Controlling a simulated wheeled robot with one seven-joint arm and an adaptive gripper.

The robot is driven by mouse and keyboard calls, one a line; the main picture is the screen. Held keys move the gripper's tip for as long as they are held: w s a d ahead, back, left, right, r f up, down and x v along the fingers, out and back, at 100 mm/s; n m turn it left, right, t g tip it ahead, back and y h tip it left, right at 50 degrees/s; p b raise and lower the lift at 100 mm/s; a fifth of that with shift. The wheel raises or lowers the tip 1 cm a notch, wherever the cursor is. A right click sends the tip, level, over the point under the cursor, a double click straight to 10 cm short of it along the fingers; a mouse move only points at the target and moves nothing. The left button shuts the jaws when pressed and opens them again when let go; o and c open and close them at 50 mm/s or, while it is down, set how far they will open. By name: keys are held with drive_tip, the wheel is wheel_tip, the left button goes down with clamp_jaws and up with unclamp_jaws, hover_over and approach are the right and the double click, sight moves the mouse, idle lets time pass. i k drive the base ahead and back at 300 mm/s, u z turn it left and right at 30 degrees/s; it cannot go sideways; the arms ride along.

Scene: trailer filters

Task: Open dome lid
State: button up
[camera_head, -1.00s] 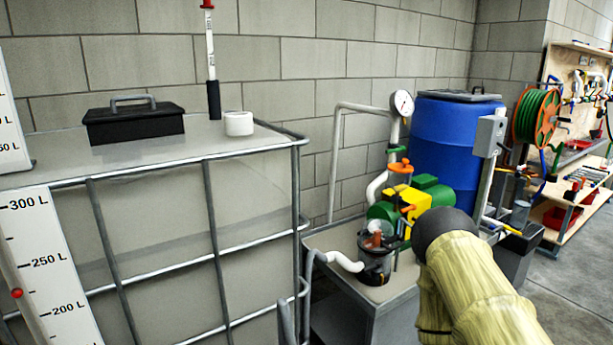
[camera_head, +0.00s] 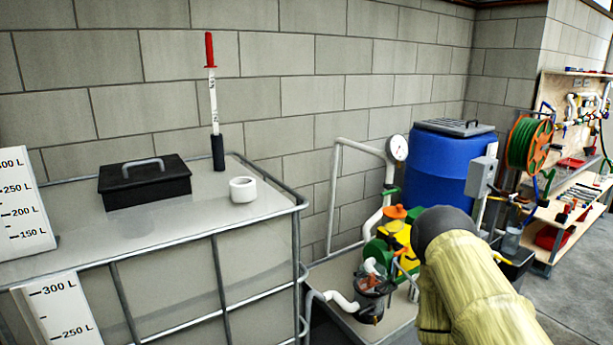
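A dark pot-like housing (camera_head: 370,300) with a clear, rounded top (camera_head: 374,275) stands at the front of the pump bench, at lower centre. Reddish-orange parts show through the clear top, which seems to be the dome lid and looks closed; its edge is too small to make out. A white hose joins the housing from the left. My arm, in a yellow sleeve with a dark grey rounded end, reaches in from the lower right, in front of the bench. It covers part of the bench right of the housing. My gripper's fingers do not show.
A white tank in a metal frame (camera_head: 301,200) fills the left, with a black handled box (camera_head: 145,185) and a white ring (camera_head: 243,190) on top. A green and yellow pump (camera_head: 398,238), pressure gauge (camera_head: 397,148) and blue barrel (camera_head: 440,170) stand close behind the housing.

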sight(381, 285)
drive_tip(key=u, duration=0.15)
drive_tip(key=i, duration=0.55)
drive_tip(key=z, duration=0.85)
